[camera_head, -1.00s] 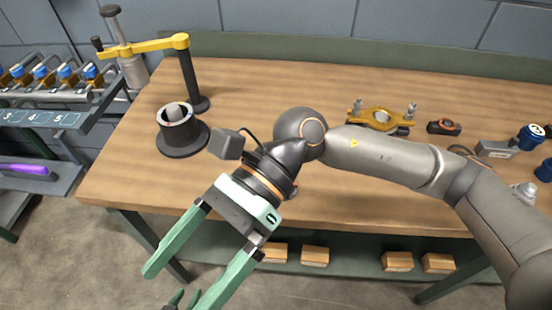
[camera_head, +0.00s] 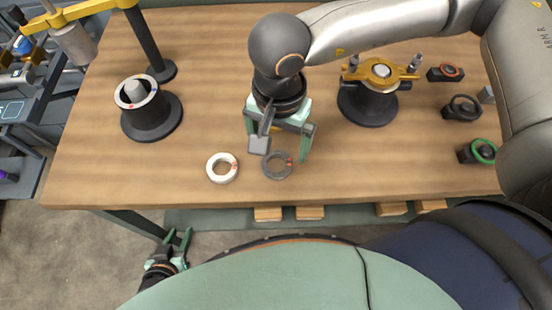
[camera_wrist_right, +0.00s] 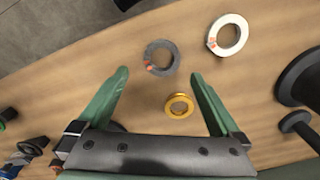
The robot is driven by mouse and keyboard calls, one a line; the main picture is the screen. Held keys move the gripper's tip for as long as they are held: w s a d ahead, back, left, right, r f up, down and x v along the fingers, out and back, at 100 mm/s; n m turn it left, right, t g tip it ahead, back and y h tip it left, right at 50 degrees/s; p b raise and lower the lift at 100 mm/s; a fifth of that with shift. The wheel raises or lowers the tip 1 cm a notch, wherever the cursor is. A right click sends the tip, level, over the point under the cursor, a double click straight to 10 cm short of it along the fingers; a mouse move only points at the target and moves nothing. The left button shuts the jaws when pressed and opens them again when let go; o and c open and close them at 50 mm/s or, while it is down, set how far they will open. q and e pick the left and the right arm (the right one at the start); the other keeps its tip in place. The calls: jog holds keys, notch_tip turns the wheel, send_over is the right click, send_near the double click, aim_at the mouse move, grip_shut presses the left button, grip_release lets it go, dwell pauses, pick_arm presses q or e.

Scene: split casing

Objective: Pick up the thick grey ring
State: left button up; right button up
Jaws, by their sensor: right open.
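The grey ring (camera_head: 277,176) lies flat on the wooden table near its front edge and has a red mark. It also shows in the right wrist view (camera_wrist_right: 163,43). My right gripper (camera_head: 278,145) is open and empty above the table, on the far side of the grey ring. In the right wrist view the ring is just beyond and between the fingertips (camera_wrist_right: 160,75), apart from both. My left gripper (camera_head: 178,238) is low in front of the table, away from the ring, its fingers apart and empty.
A white ring (camera_head: 210,168) lies left of the grey one. A gold ring (camera_wrist_right: 190,105) lies between my right fingers' lines in the wrist view. A black stand (camera_head: 150,128) is at left, a gold-topped stand (camera_head: 368,105) at right. Several dark parts line the right side.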

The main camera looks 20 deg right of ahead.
aim_at(277, 166)
jog(key=shift+w+a+f+p, duration=0.1)
jog(key=shift+f+p, duration=0.35)
jog(key=shift+f, duration=2.65)
jog(key=c, duration=1.2)
jog(key=shift+r, duration=0.1)
jog(key=shift+c, duration=0.2)
